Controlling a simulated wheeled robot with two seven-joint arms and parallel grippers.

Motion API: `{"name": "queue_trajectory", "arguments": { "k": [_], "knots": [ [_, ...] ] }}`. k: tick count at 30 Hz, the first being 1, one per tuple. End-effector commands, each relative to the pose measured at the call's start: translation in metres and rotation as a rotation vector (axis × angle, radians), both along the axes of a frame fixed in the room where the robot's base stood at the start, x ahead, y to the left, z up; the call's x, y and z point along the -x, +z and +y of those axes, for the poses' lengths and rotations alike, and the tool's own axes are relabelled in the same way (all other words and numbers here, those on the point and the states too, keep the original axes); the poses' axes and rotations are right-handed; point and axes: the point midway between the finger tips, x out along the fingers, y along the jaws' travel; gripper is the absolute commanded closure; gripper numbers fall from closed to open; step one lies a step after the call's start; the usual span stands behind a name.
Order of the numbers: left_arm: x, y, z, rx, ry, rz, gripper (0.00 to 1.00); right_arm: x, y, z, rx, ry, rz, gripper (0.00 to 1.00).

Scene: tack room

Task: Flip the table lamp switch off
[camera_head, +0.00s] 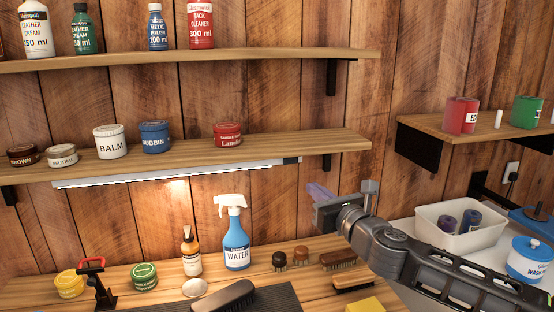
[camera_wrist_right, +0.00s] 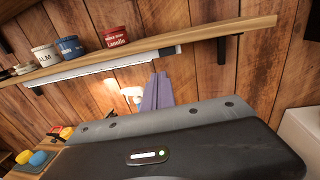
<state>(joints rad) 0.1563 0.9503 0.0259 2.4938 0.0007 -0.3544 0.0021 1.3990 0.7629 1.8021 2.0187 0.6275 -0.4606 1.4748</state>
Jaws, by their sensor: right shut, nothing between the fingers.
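The lamp is a long white light bar (camera_head: 180,174) fixed under the lower wall shelf, and it glows, with a warm bright patch on the wall below. A small dark piece (camera_head: 292,160) is at its right end; I cannot tell whether this is the switch. The bar also shows in the right wrist view (camera_wrist_right: 110,65). My right gripper (camera_head: 318,190), with purple fingers, is shut and empty, below and right of the bar's right end, apart from it in the picture. Its fingers also show in the right wrist view (camera_wrist_right: 158,91). My left gripper is out of view.
The lower shelf (camera_head: 250,145) carries tins, and its black bracket (camera_head: 327,161) is near my right gripper. On the bench below stand a blue spray bottle (camera_head: 237,245), an amber bottle (camera_head: 191,255) and brushes (camera_head: 340,258). A white bin (camera_head: 460,238) is at right.

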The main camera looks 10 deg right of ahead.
Motion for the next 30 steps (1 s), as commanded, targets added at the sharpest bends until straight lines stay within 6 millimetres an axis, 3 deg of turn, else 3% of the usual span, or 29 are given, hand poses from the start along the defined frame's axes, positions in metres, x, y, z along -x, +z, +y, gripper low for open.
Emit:
{"name": "queue_trajectory", "arguments": {
  "k": [17, 23, 30],
  "knots": [
    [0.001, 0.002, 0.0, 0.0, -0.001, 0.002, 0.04, -0.004, 0.001, 0.001, -0.001, 0.001, 0.0, 1.0],
    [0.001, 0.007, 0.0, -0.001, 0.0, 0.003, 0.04, -0.023, 0.002, 0.006, -0.001, 0.003, -0.001, 1.0],
    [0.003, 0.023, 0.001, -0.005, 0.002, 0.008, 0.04, -0.068, 0.005, 0.016, -0.004, 0.003, 0.0, 1.0]
  ]
}}
